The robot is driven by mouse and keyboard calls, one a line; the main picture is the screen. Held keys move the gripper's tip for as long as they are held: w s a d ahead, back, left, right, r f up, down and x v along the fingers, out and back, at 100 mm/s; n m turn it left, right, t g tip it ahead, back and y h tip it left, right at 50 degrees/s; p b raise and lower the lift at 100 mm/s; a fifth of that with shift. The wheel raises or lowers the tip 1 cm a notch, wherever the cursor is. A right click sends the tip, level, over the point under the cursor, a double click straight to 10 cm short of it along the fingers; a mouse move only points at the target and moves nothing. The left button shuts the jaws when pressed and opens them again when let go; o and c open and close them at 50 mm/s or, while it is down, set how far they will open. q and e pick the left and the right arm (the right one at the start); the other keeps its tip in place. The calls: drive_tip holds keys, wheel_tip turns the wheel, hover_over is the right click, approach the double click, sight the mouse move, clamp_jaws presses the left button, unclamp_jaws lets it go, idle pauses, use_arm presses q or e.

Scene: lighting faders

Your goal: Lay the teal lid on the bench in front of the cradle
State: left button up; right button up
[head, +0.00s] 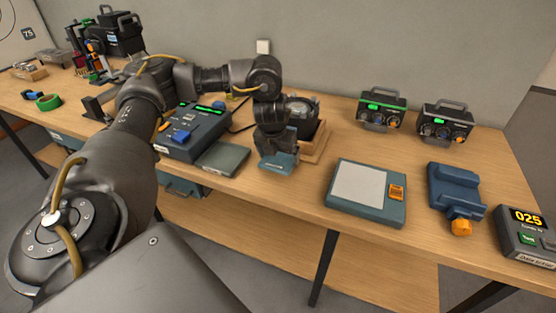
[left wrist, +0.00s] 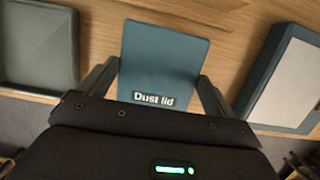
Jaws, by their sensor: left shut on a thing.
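The teal lid (head: 279,167), marked "Dust lid", is between the fingers of my left gripper (head: 277,150) near the bench's front edge. In the left wrist view the lid (left wrist: 165,60) lies between both fingertips (left wrist: 158,82), and the gripper is shut on it. The wooden cradle (head: 314,150) stands just behind, with a dark round device (head: 302,108) on it, partly hidden by my arm. The lid is in front of the cradle, over the wooden bench (head: 300,195); I cannot tell whether it touches the bench. My right gripper is not in view.
A shallow grey-green tray (head: 222,159) lies left of the lid, beside a fader console (head: 195,135). A teal box with a pale panel (head: 365,190) lies to the right. Bare wood separates the lid from both. A blue fixture (head: 456,190) and a meter (head: 525,235) stand further right.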

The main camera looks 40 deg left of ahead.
sight(278, 159)
use_arm(q)
drive_tip(key=shift+w+a+f, duration=0.1)
drive_tip(key=shift+a+f, duration=0.05)
drive_tip(key=shift+f, duration=0.05)
drive_tip(key=shift+w+f, duration=0.1)
drive_tip(key=shift+f, duration=0.15)
drive_tip(key=x, duration=0.1)
drive_tip(key=b+x, duration=0.1)
drive_tip(key=x, duration=0.1)
drive_tip(key=shift+s+f, duration=0.1)
drive_tip(key=shift+s, duration=0.2)
drive_tip(key=shift+f, duration=0.2)
drive_tip(key=o, duration=0.8)
drive_tip(key=shift+c, duration=0.2)
drive_tip(key=shift+r, duration=0.6)
drive_tip(key=p+v, duration=0.1)
drive_tip(key=v, duration=0.1)
drive_tip(key=p+v, duration=0.1)
drive_tip(key=v, duration=0.2)
drive_tip(key=p+v, duration=0.1)
drive_tip(key=v, duration=0.4)
drive_tip(key=shift+s+p, duration=0.1)
drive_tip(key=shift+p, duration=0.25)
drive_tip(key=shift+s+r, duration=0.2)
drive_tip(key=shift+r, duration=0.35)
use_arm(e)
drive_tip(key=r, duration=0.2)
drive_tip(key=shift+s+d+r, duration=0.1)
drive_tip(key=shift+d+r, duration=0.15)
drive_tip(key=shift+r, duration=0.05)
